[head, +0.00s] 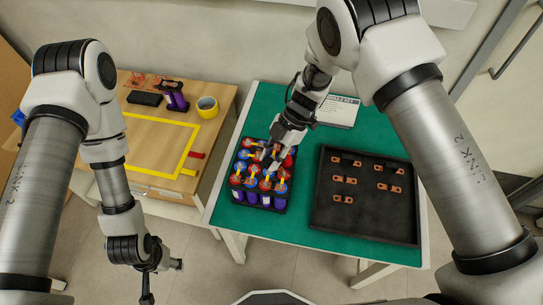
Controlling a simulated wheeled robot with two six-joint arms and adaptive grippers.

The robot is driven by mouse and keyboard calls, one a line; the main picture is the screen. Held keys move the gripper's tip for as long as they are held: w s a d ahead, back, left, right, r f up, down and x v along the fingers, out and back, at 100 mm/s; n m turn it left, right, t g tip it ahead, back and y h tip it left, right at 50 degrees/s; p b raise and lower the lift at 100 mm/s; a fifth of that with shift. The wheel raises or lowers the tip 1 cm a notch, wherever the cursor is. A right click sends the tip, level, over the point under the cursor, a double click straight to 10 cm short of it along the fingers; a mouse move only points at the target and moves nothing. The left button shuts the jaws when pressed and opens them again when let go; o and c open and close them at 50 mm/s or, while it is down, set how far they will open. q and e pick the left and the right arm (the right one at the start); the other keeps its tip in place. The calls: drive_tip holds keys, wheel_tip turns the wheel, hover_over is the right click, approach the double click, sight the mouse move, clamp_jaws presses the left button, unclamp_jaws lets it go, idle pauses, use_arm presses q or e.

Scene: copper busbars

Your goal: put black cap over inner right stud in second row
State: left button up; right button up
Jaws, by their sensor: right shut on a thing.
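A pack of purple cells (261,187) with red, blue and yellow details on top stands at the left of the green mat. My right gripper (271,158) reaches down over the back middle of the pack. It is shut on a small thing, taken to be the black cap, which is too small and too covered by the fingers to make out. The second-row inner right stud is hard to tell apart under the gripper. My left gripper (150,284) hangs low in front of the wooden table, away from the pack, and its jaw opening is unclear.
A black tray (327,222) with several copper busbars (343,180) lies to the right of the pack.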

drive_tip(key=shift+f, duration=0.1)
drive_tip(key=shift+f+b, duration=1.15)
drive_tip(key=shift+f, duration=0.3)
drive_tip(key=shift+f, duration=0.25)
drive_tip(key=o, duration=0.8)
drive_tip(key=shift+r, duration=0.1)
wheel_tip(320, 180, up, 6)
drive_tip(key=p, duration=0.4)
